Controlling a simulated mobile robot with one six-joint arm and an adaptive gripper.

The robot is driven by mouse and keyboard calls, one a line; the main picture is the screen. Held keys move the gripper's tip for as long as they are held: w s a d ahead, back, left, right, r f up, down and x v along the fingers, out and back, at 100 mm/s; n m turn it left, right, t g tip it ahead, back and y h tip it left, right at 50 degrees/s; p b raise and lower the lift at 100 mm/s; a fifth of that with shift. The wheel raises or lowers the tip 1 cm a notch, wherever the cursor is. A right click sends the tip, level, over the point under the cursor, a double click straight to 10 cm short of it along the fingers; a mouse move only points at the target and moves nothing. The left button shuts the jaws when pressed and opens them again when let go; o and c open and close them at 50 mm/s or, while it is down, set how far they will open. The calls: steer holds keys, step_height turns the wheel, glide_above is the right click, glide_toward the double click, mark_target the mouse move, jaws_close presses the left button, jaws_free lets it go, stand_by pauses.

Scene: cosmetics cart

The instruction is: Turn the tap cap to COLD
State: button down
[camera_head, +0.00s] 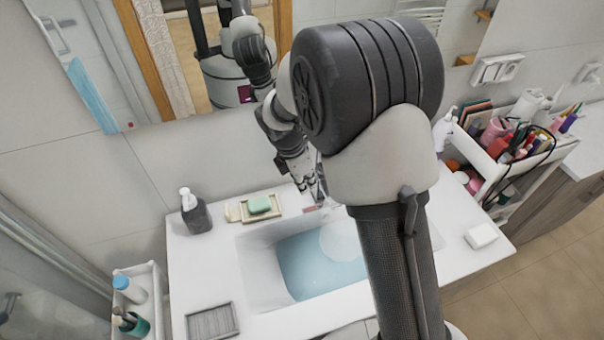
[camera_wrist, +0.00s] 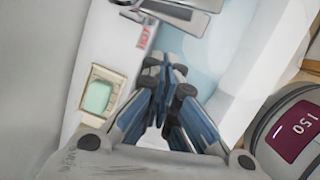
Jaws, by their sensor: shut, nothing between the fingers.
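The chrome tap (camera_wrist: 182,14) shows at the top of the wrist view, cut off by the frame edge. A label reading HOT in red (camera_wrist: 147,36) is beside it. I cannot make out a COLD mark or which way the cap is turned. In the head view my arm hides most of the tap. My gripper (camera_wrist: 166,68) is shut and empty, with its fingertips close to the tap and the label. In the head view my gripper (camera_head: 310,188) is at the back edge of the sink, partly hidden by my arm. I cannot tell whether it touches the tap.
The sink (camera_head: 262,268) holds bluish water. A tray (camera_head: 243,213) with green soap (camera_head: 260,204) stands left of the gripper; a dark pump bottle (camera_head: 195,213) is farther left. A mirror (camera_head: 200,60) is on the wall behind. A crowded cosmetics cart (camera_head: 492,170) stands at right.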

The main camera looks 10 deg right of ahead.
mark_target(322, 170)
steer(key=d, duration=0.1)
steer(key=w+d+f, duration=0.1)
steer(key=d, duration=0.2)
steer(key=shift+w+f, duration=0.15)
steer(key=shift+w, duration=0.2)
steer(key=shift+d, duration=0.1)
steer(key=shift+s+d+n, duration=0.1)
steer(key=shift+d+n, duration=0.1)
steer(key=shift+n, duration=0.2)
